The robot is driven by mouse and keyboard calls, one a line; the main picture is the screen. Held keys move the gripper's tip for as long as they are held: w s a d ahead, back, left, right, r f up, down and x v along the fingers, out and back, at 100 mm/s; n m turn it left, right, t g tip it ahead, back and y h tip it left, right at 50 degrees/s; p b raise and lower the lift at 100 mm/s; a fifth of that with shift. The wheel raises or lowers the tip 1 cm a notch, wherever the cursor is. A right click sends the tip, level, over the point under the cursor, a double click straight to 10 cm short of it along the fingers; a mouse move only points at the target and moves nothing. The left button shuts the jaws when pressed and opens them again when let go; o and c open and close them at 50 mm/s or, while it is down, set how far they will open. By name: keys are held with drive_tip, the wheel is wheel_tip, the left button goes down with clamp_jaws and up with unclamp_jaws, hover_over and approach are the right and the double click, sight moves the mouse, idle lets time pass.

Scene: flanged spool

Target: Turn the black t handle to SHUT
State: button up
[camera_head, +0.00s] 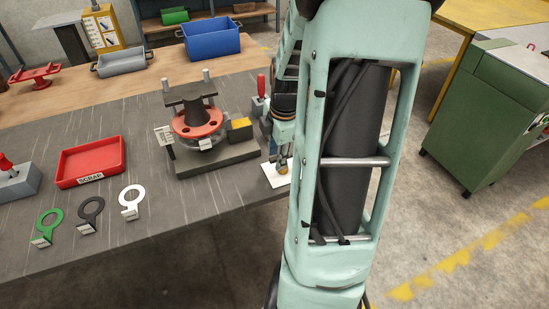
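A flanged spool fixture (197,120) stands on a dark grey base (215,157) on the bench, with a red flange that has dark holes. A dark crossbar (187,94) lies across its top between two grey posts. I cannot tell for sure whether this bar is the black T handle, and no SHUT marking is readable. A small white label (164,135) is at the fixture's left. My gripper (283,164) is right of the base, low over a white card (276,174). My arm partly hides it, and its fingers are too small to read.
A yellow block (240,129) and a red-handled tool (261,90) stand close to the fixture's right. A red SCRAP tray (92,160) and several ring tags, including a white one (131,199), lie left. Blue (211,40) and grey bins (122,62) stand behind.

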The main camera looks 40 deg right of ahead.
drive_tip(key=shift+w+f, duration=0.25)
drive_tip(key=shift+f, duration=0.8)
clamp_jaws()
